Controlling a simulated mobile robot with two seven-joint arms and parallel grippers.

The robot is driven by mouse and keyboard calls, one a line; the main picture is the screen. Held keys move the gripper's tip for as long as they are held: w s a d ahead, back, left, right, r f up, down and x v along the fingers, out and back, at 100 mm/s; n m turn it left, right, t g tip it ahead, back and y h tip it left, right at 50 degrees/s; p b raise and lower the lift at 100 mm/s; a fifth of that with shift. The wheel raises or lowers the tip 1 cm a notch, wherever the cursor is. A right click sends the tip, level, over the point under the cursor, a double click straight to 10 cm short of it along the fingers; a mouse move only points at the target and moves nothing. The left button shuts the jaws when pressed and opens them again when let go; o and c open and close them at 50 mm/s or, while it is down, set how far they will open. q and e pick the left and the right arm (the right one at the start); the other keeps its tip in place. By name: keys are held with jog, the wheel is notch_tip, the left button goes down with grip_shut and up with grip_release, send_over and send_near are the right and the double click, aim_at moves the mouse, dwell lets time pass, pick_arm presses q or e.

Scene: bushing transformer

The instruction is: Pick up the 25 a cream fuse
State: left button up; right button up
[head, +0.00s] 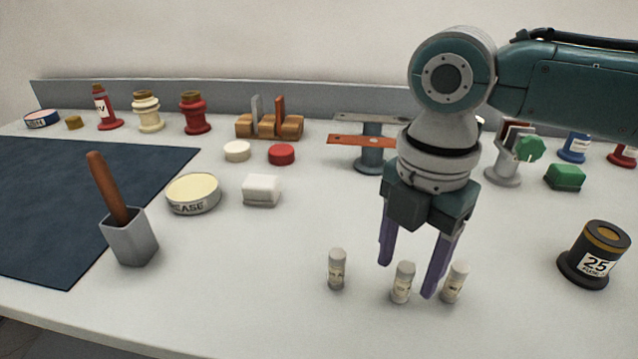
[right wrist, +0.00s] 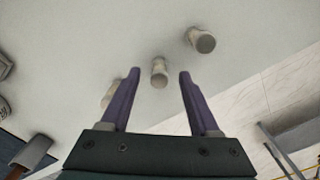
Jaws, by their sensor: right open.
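Three small cream fuses stand upright near the table's front: a left one (head: 337,269), a middle one (head: 403,284) and a right one (head: 457,279). Their labels are too small to read, so I cannot tell which is the 25 A one. My right gripper (head: 408,279) is open, its purple fingers pointing down around the middle fuse's position. In the right wrist view, one fuse (right wrist: 159,73) shows between the open fingertips (right wrist: 159,75). Another fuse (right wrist: 201,40) stands beyond, and a third (right wrist: 108,96) is partly hidden by a finger. My left gripper is out of view.
A grey holder with a brown-handled tool (head: 130,238), a grease tin (head: 193,194) and a white block (head: 261,190) stand to the left. The table in front of the tin is clear.

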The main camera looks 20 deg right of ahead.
jog(key=shift+c, duration=0.3)
grip_shut()
dwell(0.3)
